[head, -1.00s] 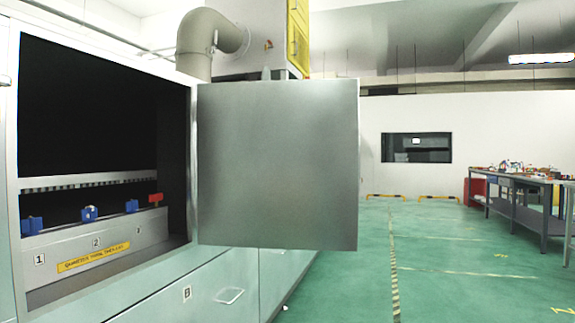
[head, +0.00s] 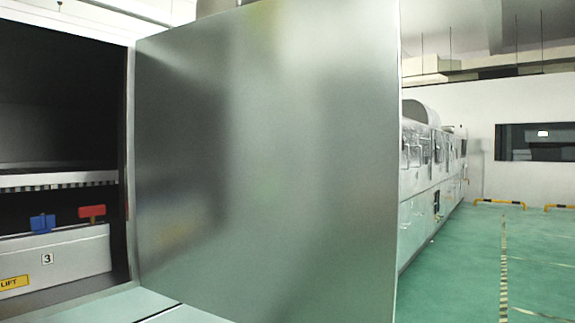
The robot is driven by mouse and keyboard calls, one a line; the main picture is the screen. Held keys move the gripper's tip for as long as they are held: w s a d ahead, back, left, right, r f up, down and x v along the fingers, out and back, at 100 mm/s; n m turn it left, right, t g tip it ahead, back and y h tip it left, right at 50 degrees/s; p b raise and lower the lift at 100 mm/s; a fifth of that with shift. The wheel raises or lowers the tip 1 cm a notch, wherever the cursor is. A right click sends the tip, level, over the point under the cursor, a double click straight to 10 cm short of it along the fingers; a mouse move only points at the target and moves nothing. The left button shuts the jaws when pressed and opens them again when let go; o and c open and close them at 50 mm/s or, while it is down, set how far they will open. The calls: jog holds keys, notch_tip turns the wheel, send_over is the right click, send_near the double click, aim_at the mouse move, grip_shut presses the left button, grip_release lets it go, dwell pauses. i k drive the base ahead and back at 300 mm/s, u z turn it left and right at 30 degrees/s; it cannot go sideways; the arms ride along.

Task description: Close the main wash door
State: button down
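The main wash door (head: 265,165) is a large flat metal panel that stands open, swung out from the right side of the opening. It fills the middle of the head view. The dark wash opening (head: 55,90) shows at the left, uncovered. My gripper is not in view.
Inside the opening are a blue valve handle (head: 42,222), a red handle (head: 92,212) and a pale panel (head: 70,255) marked 3. A long row of metal machines (head: 425,180) runs back behind the door. Green floor (head: 470,260) is clear at the right.

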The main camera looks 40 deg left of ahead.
aim_at(268, 137)
jog(key=i, duration=2.5)
jog(key=u, duration=4.25)
jog(key=k, duration=0.15)
jog(key=u, duration=0.15)
